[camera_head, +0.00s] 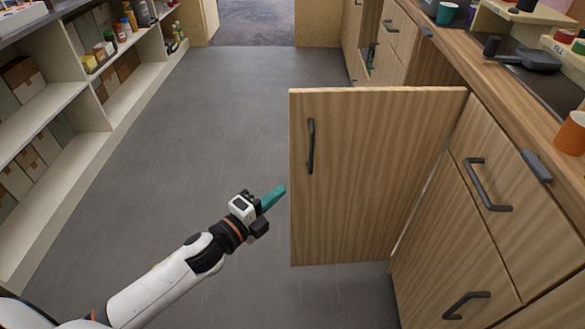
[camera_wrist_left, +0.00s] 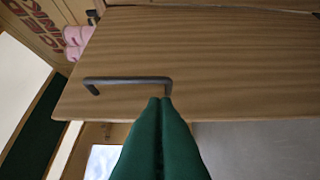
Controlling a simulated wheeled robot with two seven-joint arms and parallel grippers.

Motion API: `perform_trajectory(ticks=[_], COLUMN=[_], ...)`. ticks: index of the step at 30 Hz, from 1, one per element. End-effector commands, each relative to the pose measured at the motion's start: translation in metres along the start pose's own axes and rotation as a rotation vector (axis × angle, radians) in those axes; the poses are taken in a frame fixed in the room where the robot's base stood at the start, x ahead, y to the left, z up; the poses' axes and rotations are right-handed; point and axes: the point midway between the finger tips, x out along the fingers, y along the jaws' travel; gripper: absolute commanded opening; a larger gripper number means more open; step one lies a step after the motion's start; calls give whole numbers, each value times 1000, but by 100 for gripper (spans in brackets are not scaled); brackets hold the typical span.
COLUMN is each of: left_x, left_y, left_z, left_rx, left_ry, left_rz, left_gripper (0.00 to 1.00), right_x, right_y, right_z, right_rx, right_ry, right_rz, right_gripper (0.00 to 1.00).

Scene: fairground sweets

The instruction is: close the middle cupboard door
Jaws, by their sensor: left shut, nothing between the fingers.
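The middle cupboard door (camera_head: 370,190) stands wide open, sticking out from the counter on the right into the aisle. Its dark bar handle (camera_head: 311,146) is near the free edge, on the face towards me. My left gripper (camera_head: 274,197) has green fingers, shut and empty, just left of the door's free edge in the head view. In the left wrist view the shut fingertips (camera_wrist_left: 160,102) appear close to one end of the handle (camera_wrist_left: 128,80) and the door face (camera_wrist_left: 220,65); whether they touch is unclear. My right gripper is not in view.
Drawers with dark handles (camera_head: 487,185) are in the counter at right. An orange cup (camera_head: 571,133) and a dark pan (camera_head: 530,58) are on the counter top. Shelves with boxes (camera_head: 22,76) line the left side. The grey floor (camera_head: 215,120) between is clear.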

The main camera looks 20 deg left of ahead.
Motion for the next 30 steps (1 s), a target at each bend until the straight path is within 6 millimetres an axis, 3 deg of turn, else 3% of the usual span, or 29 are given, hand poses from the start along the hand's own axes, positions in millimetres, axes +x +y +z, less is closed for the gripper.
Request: perform_trajectory(ticks=[10,12,18,30], left_x=[64,72,87,91], left_y=[0,-1,-1,-1], left_z=[-1,-9,-25,-29], left_rx=[0,3,1,-1], left_ry=[1,2,1,1], left_rz=[2,0,0,-2], left_gripper=[0,0,0,0], right_x=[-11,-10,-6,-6], right_y=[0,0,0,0], right_z=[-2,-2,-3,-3], right_rx=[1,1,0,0], right_ry=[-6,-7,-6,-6], right_rz=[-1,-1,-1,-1], right_gripper=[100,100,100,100])
